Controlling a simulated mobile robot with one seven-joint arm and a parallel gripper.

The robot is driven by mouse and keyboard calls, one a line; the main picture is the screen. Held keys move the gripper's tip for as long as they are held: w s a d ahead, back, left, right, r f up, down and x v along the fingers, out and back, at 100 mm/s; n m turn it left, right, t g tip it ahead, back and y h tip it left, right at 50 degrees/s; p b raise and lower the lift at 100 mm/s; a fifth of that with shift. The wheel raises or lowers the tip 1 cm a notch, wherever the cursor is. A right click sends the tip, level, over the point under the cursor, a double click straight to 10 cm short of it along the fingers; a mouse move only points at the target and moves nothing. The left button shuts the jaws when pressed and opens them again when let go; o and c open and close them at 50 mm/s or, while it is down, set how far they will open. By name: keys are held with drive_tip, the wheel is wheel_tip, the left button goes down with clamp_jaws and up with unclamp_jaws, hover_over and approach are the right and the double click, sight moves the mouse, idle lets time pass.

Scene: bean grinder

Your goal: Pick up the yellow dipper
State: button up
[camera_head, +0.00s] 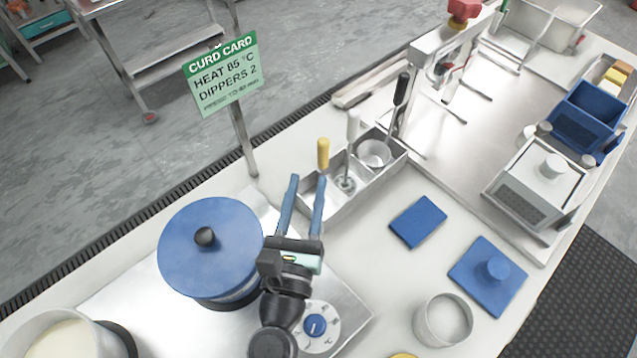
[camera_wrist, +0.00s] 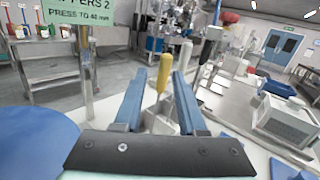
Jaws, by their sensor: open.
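The yellow dipper (camera_head: 323,154) stands upright in the left compartment of a grey metal rack (camera_head: 330,208); its lower part is hidden by the rack and my finger. In the wrist view its yellow handle (camera_wrist: 165,73) shows between my two blue fingers, near their tips, and I see no contact. My gripper (camera_head: 306,182) is open, its fingers spread on the near side of the handle. A white-handled dipper (camera_head: 352,126) and a black-handled dipper (camera_head: 401,90) stand further along the same rack.
A blue-lidded pot (camera_head: 210,245) stands close left of my gripper. A sign post (camera_head: 243,140) rises behind it.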

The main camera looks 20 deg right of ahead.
sight(323, 158)
drive_tip(key=shift+m+g, duration=0.5)
drive_tip(key=shift+m, duration=0.3)
drive_tip(key=w+d+f, duration=0.1)
drive_tip(key=w+d+p, duration=0.1)
drive_tip(key=w+d, duration=0.1)
drive_tip(key=w+d+f, duration=0.1)
drive_tip(key=shift+w+d+f, duration=0.15)
drive_tip(key=shift+f, duration=0.15)
drive_tip(key=x, duration=0.1)
drive_tip(key=p+x, duration=0.1)
drive_tip(key=x, duration=0.3)
drive_tip(key=shift+w+r+p, duration=0.15)
drive_tip(key=shift+r+p, duration=0.15)
drive_tip(key=shift+r, duration=0.05)
drive_tip(key=shift+w+d+f, duration=0.1)
drive_tip(key=shift+w+d, duration=0.15)
drive_tip(key=shift+w, duration=0.25)
drive_tip(key=shift+c, duration=0.2)
clamp_jaws()
